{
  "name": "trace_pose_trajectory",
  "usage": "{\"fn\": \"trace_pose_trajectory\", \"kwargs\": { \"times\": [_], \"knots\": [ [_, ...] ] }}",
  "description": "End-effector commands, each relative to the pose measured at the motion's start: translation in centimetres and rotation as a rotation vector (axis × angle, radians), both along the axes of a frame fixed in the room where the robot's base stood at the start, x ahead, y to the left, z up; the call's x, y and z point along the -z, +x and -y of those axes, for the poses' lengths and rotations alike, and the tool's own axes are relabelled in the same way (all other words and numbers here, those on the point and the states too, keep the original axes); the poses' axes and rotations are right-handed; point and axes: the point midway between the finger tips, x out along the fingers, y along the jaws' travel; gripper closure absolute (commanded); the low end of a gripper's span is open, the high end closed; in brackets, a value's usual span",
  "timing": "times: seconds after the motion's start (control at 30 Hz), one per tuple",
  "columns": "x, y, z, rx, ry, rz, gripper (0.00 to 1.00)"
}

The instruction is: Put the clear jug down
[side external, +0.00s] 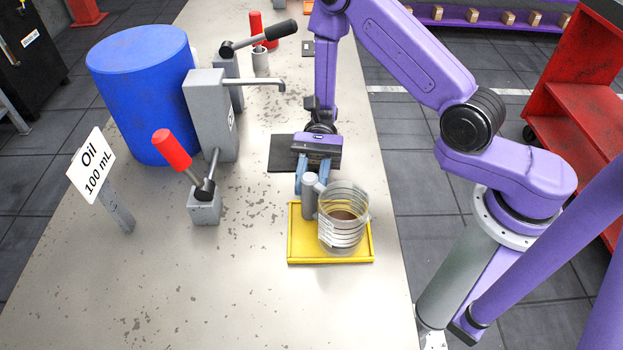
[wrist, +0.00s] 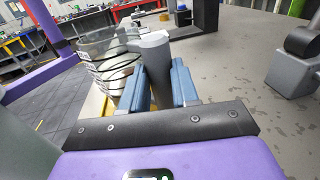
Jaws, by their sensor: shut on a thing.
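The clear jug (side external: 343,228) has pale measuring lines and some brown liquid inside. It is upright over the yellow tray (side external: 303,254); I cannot tell whether its base touches the tray. My gripper (side external: 312,184) points down with its blue fingers shut on the jug's grey upright handle (side external: 309,201). In the wrist view the handle (wrist: 153,60) stands between the two fingers, with the jug's clear wall (wrist: 105,62) to its left.
A dark flat plate (side external: 281,153) lies behind the tray. A grey dispenser (side external: 210,112) with a spout, a red-handled lever (side external: 172,149), a blue drum (side external: 143,95) and an "Oil 100 mL" sign (side external: 91,166) stand to the left. The table front is clear.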

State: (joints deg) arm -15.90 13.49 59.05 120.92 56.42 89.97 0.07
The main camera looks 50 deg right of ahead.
Motion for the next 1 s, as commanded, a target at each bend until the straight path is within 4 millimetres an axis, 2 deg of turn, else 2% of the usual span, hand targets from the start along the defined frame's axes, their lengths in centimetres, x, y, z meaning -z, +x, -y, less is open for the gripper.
{"fn": "trace_pose_trajectory", "kwargs": {
  "times": [0.4,0.43,0.5,0.87,1.0],
  "knots": [
    [0.4,0.0,0.0,0.0,0.001,-0.001,1.0],
    [0.4,0.0,0.0,0.0,0.001,0.001,0.61],
    [0.3,0.0,0.0,0.0,0.001,0.001,0.45],
    [0.1,0.0,0.0,0.0,0.001,0.001,0.45],
    [0.0,1.0,1.3,0.004,0.003,0.002,0.45]
  ]
}}
